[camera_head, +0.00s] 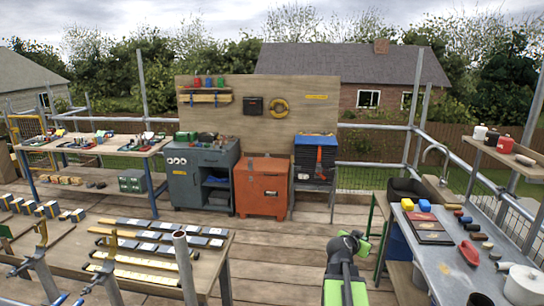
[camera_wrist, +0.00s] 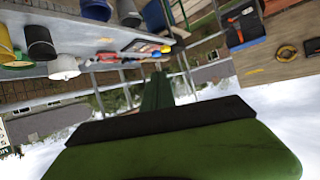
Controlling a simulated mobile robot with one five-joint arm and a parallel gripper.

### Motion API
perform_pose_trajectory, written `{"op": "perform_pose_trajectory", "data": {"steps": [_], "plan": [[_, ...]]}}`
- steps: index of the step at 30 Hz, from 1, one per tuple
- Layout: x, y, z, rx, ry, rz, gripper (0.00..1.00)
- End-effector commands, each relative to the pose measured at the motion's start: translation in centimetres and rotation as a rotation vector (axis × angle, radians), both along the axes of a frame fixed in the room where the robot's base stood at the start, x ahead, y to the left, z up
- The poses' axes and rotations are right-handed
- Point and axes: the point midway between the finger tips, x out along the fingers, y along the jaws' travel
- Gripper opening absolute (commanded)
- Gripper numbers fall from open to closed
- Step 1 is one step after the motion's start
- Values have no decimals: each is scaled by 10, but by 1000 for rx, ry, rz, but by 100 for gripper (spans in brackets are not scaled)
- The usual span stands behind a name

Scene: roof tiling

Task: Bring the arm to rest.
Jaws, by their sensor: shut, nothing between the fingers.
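My arm stands at the lower middle right of the head view, its green and black links rising from the bottom edge. My gripper (camera_head: 360,245) is at the arm's upper end, small and partly hidden by the dark wrist, held above the deck and left of the right-hand workbench (camera_head: 400,232). In the wrist view, which is upside down, the green fingers of my gripper (camera_wrist: 157,90) lie together past a dark band. The gripper is shut and empty, touching nothing that I can see.
An orange cabinet (camera_head: 262,187) and a grey cabinet (camera_head: 185,186) stand at the back. A table with tile strips (camera_head: 215,262) is at the lower left. The right-hand bench carries a red tool (camera_head: 469,252) and a white pot (camera_head: 522,286). Planked deck (camera_head: 278,256) lies clear between.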

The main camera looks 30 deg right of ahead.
Motion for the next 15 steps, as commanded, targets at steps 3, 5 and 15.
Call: {"op": "perform_pose_trajectory", "data": {"steps": [3, 5, 15], "plan": [[60, 90, -30, 71, 48, 127, 0], [83, 136, -44, 107, 82, 190, 0], [117, 415, -133, 348, 438, 606, 0]]}}
